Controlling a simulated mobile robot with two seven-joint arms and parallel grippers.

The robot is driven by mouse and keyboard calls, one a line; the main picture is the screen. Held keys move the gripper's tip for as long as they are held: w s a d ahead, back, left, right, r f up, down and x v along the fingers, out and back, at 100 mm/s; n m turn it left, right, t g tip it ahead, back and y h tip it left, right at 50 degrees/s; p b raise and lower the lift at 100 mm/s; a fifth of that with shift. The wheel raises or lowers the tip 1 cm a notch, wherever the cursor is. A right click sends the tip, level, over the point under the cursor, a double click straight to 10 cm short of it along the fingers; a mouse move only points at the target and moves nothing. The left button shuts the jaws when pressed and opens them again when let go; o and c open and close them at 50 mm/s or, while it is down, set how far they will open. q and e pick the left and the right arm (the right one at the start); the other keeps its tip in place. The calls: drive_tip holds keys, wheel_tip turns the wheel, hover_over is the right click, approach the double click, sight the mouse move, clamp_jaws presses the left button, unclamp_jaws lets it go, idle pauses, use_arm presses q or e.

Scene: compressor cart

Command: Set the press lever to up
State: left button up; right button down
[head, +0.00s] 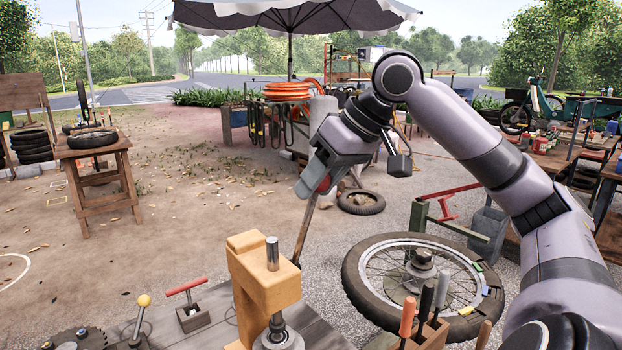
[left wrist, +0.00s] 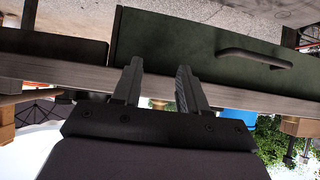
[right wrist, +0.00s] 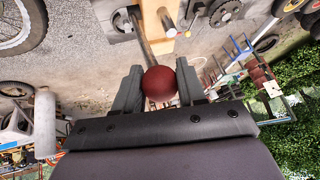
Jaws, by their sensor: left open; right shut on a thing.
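The yellow-orange press (head: 255,285) stands on the bench at the bottom middle of the head view. My right gripper (head: 318,182) is at the lever's top end, shut on the red ball knob. In the right wrist view the red knob (right wrist: 159,83) sits between the two fingers, with the lever shaft (right wrist: 143,38) running off beyond it. My left gripper (left wrist: 160,72) shows only in the left wrist view, open and empty, facing a dark green drawer front (left wrist: 190,50) with a handle.
A spoked wheel (head: 350,270) lies flat right of the press, with screwdrivers (head: 425,300) in a block in front. A yellow-knobbed lever (head: 144,301) and a red T-handle (head: 186,287) stand left of the press. The ground beyond is mostly open.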

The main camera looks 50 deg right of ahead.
idle(0.4)
drive_tip(key=c, duration=0.7)
unclamp_jaws()
drive_tip(key=shift+w, duration=0.15)
drive_tip(key=v, duration=0.7)
